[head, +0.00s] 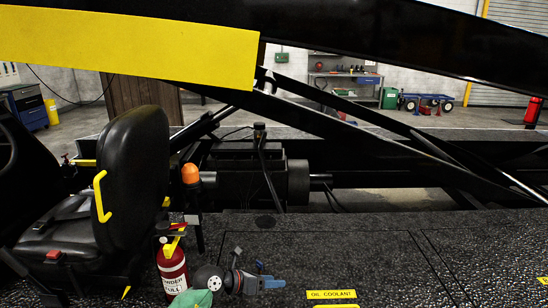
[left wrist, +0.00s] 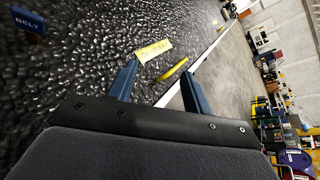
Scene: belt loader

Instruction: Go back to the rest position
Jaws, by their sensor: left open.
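My left gripper (head: 270,276) is low in the head view, to the right of the red fire extinguisher and over the dark textured deck (head: 380,265). It also shows in the left wrist view (left wrist: 160,70), where its two blue fingers stand wide apart with nothing between them. Beyond the fingers lie a yellow label (left wrist: 153,51) and a yellow bar (left wrist: 173,69) near the deck's edge. My right gripper is in neither view.
A red fire extinguisher (head: 172,272) stands left of the gripper, beside a black seat (head: 132,185) with a yellow armrest. An orange beacon (head: 190,174) stands behind. A yellow "OIL COOLANT" label (head: 331,294) lies right. The yellow-and-black boom (head: 130,38) crosses above.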

